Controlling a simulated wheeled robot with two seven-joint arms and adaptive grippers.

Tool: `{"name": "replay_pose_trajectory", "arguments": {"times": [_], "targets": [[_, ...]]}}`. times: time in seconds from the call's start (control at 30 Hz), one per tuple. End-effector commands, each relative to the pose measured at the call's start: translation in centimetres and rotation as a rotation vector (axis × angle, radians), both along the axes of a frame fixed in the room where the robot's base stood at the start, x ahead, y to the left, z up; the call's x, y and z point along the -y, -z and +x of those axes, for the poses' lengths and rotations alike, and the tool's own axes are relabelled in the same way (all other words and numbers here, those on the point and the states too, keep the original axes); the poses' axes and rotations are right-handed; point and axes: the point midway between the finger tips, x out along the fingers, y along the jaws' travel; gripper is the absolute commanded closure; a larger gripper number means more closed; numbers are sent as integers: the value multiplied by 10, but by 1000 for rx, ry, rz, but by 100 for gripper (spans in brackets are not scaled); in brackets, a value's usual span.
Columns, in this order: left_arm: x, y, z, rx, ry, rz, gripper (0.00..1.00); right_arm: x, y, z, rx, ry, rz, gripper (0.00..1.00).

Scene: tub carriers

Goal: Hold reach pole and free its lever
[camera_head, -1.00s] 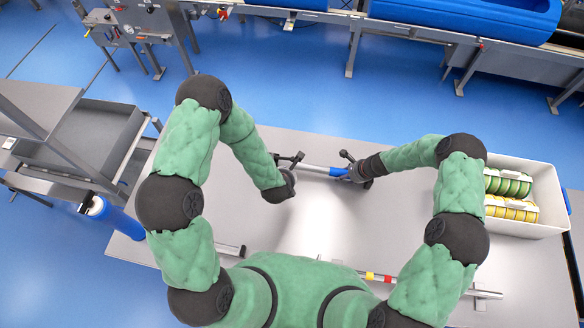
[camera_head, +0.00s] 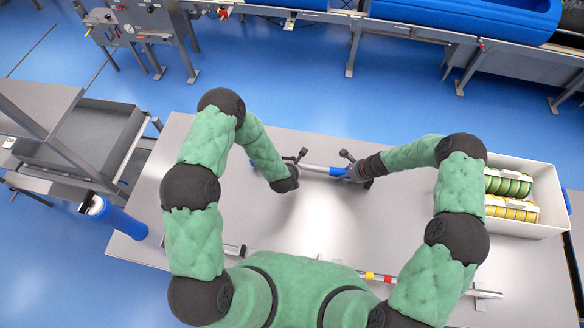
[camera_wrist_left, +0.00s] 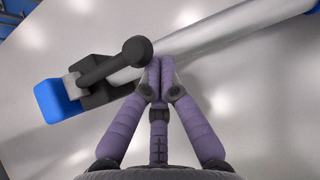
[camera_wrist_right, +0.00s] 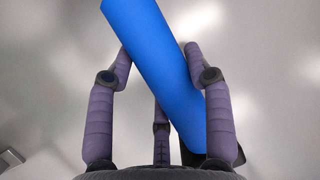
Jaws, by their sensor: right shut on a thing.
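The reach pole is a silver tube (camera_head: 318,170) lying at the far side of the grey table; it crosses the left wrist view (camera_wrist_left: 215,40). Its black lever (camera_wrist_left: 110,62) has a round knob and rises from a dark block beside a blue end piece (camera_wrist_left: 58,101). My left gripper (camera_wrist_left: 154,75) has its fingers together beside the lever's knob, over the near edge of the tube; I cannot tell whether they touch. My right gripper (camera_wrist_right: 165,65) is shut around the pole's blue grip (camera_wrist_right: 152,60), which runs diagonally between its fingers.
A white bin (camera_head: 545,228) with green and yellow ring-like items stands at the right. Another bar with red and yellow bands (camera_head: 378,277) lies near the table's front. A blue cylinder (camera_head: 118,220) is at the left edge. The table's middle (camera_head: 320,215) is clear.

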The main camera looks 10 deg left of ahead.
Motion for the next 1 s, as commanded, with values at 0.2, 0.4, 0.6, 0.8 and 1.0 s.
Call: {"name": "replay_pose_trajectory", "arguments": {"times": [0.2, 0.4, 0.6, 0.8, 1.0], "targets": [[0, 1, 1, 1, 0, 0, 100, -1, 2, -2, -4, 0, 1, 100], [0, 0, 1, 0, 0, 0, 100, -1, 2, -2, -4, 0, 1, 100], [0, -4, 1, 2, 0, 0, 100, -1, 2, -2, -4, 0, 1, 100], [-1, -7, 1, 2, 1, 1, 100, -1, 2, -2, -5, 0, 1, 100], [-1, -10, 2, 4, 1, 1, 100, -1, 2, -2, -5, -1, 1, 100]]}}
